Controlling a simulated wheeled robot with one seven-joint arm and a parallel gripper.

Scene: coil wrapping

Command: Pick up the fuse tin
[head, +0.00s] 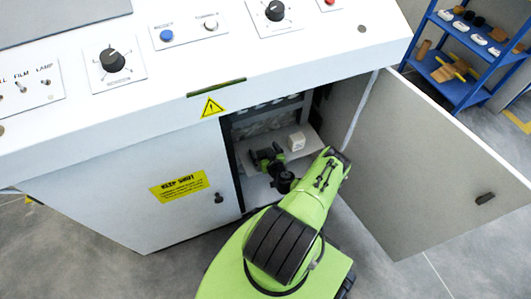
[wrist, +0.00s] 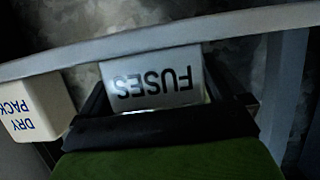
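The fuse tin (wrist: 152,82) is a pale grey-white box marked FUSES, upside down in the wrist view. It stands between the two dark fingers of my gripper (wrist: 165,102), one on each side of it. The fingers are spread wide, and a narrow gap seems to show on the right side; contact on the left is unclear.
A cream box marked DRY PACK (wrist: 35,105) stands beside the tin; a small whitish box (head: 296,141) shows inside the cabinet. A pale bar (wrist: 250,24) crosses the wrist view. The cabinet door (head: 425,160) stands open at right. The white console (head: 235,70) overhangs the opening.

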